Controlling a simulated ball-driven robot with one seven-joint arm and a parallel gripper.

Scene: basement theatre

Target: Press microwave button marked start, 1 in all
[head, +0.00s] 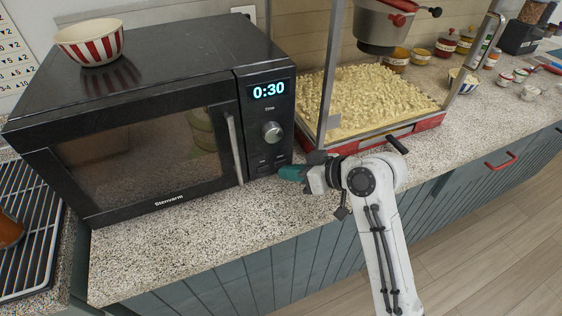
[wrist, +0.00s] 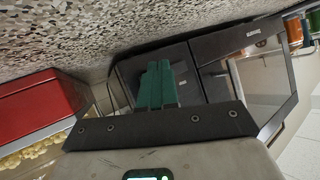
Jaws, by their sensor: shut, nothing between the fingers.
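A black microwave (head: 130,125) stands on the speckled counter, its door closed and its display (head: 269,90) reading 0:30. Its right-hand panel has a round dial (head: 272,131) with small dark buttons (head: 268,163) below it; their labels are too small to read. My gripper (head: 285,173) has green fingertips, shut and empty, at the lower right corner of the panel. In the wrist view the shut fingers (wrist: 158,68) overlap the dark microwave front (wrist: 205,75). The fingertips hide part of the panel there, and I cannot tell whether they touch it.
A popcorn machine (head: 372,100) with a red base stands close to the right of the microwave, beside my gripper. A striped bowl (head: 90,42) sits on the microwave. A wire rack (head: 30,230) lies at left. The counter (head: 200,240) in front is clear.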

